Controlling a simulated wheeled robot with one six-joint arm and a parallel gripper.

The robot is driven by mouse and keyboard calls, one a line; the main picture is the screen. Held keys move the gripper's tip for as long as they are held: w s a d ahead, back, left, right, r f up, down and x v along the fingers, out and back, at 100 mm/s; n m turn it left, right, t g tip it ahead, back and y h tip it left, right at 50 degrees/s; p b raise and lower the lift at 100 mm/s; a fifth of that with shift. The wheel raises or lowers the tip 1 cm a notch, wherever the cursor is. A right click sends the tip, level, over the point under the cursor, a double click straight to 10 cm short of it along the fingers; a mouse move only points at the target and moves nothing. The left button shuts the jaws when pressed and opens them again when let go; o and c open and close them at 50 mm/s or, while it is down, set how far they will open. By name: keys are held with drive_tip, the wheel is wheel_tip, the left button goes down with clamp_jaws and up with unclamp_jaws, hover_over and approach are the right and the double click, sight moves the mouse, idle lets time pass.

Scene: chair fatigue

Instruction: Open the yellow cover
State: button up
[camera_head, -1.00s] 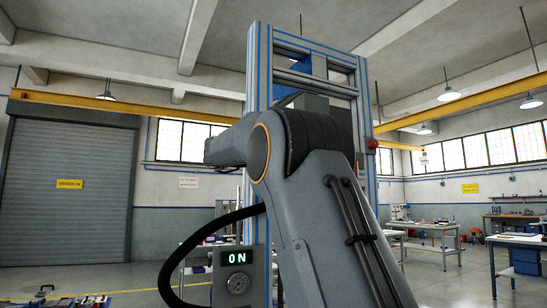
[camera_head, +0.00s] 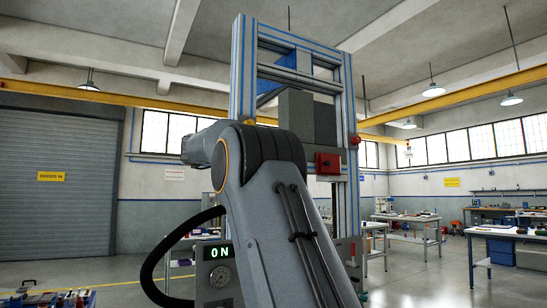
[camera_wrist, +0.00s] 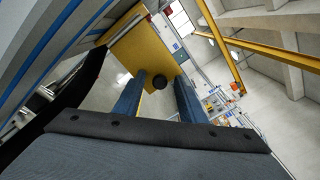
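The yellow cover (camera_wrist: 143,48) is a flat panel in the upper middle of the wrist view, seen at a slant. A round black knob (camera_wrist: 160,82) shows at its lower edge. My gripper (camera_wrist: 158,92) has two blue fingers spread apart, with the knob showing in the gap between them. The fingers look empty; I cannot tell how far the knob is beyond the tips. In the head view my arm hides my gripper and most or all of the cover.
A tall blue and grey frame (camera_head: 243,70) stands behind my arm, with a red box (camera_head: 328,163) on it. A control box with a lit "ON" display (camera_head: 218,252) is at its left. Workbenches (camera_head: 500,232) stand at right, and a grey shutter (camera_head: 60,190) at far left. Open floor lies between.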

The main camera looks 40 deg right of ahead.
drive_tip(key=shift+a, duration=0.2)
drive_tip(key=w+a+b, duration=0.1)
drive_tip(key=a+b, duration=0.1)
drive_tip(key=a, duration=0.5)
drive_tip(key=shift+a, duration=0.25)
idle(0.4)
